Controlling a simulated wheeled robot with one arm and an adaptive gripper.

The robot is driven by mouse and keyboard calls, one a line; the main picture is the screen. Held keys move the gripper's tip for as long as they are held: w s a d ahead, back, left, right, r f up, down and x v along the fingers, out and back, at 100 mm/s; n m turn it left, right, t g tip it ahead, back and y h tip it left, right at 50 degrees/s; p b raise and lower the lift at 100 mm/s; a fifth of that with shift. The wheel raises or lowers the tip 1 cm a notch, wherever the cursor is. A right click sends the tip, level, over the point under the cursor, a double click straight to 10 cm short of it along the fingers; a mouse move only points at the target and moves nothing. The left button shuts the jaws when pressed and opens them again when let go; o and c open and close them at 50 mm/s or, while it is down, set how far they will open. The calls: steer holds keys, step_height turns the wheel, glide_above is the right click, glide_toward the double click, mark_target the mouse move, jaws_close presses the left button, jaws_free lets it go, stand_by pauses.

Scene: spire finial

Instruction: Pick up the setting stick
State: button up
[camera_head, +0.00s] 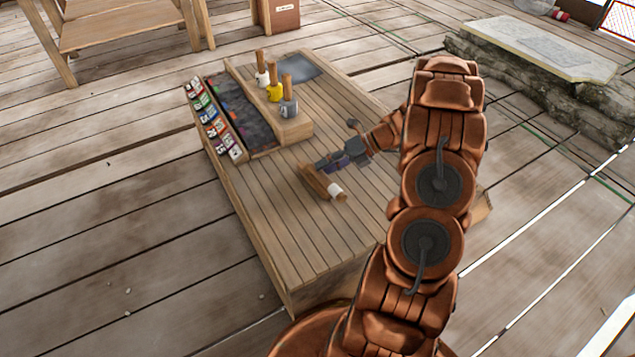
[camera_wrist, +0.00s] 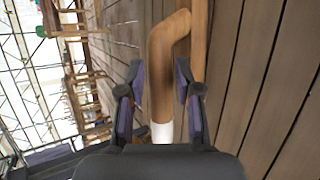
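The setting stick appears to be the bent wooden stick with a white band (camera_head: 318,184) on the bench top in the head view. In the wrist view, its brown shaft (camera_wrist: 161,85) runs between my fingers, bending right at its far end, with the white band near my palm. My gripper (camera_head: 325,164) is low over the bench at the stick. In the wrist view my gripper (camera_wrist: 160,95) has its two dark fingers on either side of the shaft, with narrow gaps showing. The stick's end below the band is hidden by my palm.
The slatted bench (camera_head: 290,238) carries a dark trough (camera_head: 240,110) with a row of coloured labels (camera_head: 213,125) at left. White, yellow (camera_head: 274,92) and grey wooden-handled tools stand in a rack behind. A dark flat plate (camera_head: 293,67) lies at the back. The bench front is clear.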

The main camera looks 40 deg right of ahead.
steer(key=shift+x, duration=1.25)
steer(key=shift+c, duration=0.2)
jaws_close()
